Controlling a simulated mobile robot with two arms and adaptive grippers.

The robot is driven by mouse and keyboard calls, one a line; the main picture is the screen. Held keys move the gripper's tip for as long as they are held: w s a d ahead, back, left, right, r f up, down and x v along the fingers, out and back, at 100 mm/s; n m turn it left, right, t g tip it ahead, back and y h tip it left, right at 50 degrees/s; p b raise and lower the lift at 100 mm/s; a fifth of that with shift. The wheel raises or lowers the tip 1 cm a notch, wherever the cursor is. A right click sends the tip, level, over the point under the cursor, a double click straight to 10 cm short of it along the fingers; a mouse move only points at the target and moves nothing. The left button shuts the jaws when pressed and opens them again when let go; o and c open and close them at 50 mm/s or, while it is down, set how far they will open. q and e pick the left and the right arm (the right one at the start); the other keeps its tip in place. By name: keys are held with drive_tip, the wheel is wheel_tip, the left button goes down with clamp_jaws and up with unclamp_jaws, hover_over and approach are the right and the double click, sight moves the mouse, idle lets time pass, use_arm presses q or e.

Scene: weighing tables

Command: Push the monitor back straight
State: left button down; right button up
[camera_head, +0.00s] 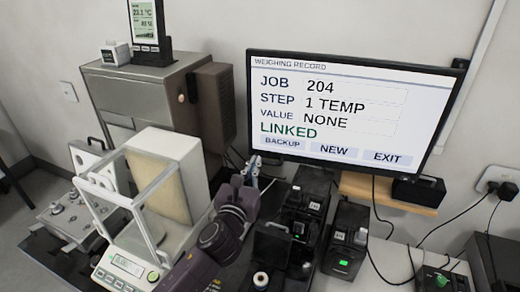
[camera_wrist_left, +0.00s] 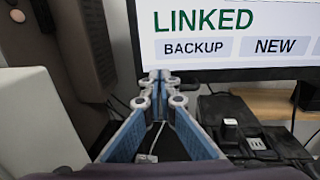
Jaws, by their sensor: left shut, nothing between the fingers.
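The monitor (camera_head: 350,105) hangs at the back wall in the head view, tilted so its right side sits lower than its left. Its screen reads WEIGHING RECORD, JOB 204, STEP 1 TEMP, VALUE NONE, LINKED. In the left wrist view the lower left part of the monitor (camera_wrist_left: 235,30) fills the top right. My left gripper (camera_head: 251,170) is below the monitor's lower left corner, shut and empty. Its blue fingers (camera_wrist_left: 161,80) meet at the tips, which reach the monitor's lower edge in the left wrist view; I cannot tell whether they touch it. My right gripper is out of view.
A balance with a glass draft shield (camera_head: 145,215) stands left of my arm. A grey cabinet (camera_head: 150,85) with a small display (camera_head: 146,22) is behind it. Black devices (camera_head: 345,240) stand below the monitor. A wooden shelf (camera_head: 390,194) and cables are at right.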

sight(263, 146)
use_arm(q)
drive_tip(key=shift+p+x, duration=0.45)
drive_tip(key=shift+x, duration=2.6)
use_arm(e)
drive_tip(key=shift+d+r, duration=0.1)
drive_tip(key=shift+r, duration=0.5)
